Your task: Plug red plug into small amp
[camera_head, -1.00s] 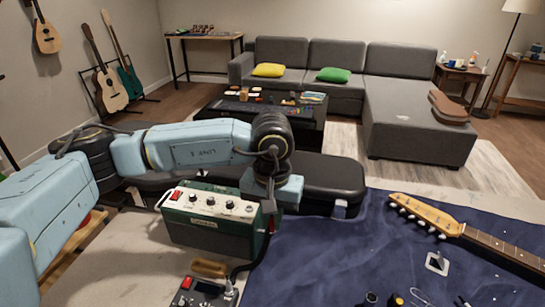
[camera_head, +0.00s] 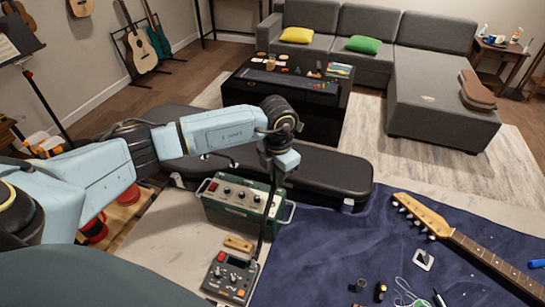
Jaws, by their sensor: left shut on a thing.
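The small amp (camera_head: 238,207) is a green box with a control panel carrying a red switch and several knobs. It stands upright on the pale worktop left of the blue cloth. My left gripper (camera_head: 274,182) points down at the amp's right end and is shut. A black cable (camera_head: 261,235) runs from the gripper down to the pedal (camera_head: 229,276) in front of the amp. The plug in the jaws is mostly hidden, and its colour cannot be made out. I cannot tell whether it touches the amp. My right gripper is not in view.
A black case (camera_head: 325,172) lies behind the amp. A small wooden piece (camera_head: 238,243) lies between amp and pedal. A guitar neck (camera_head: 480,250) and small parts lie on the blue cloth (camera_head: 325,250). The cloth between amp and guitar is mostly clear.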

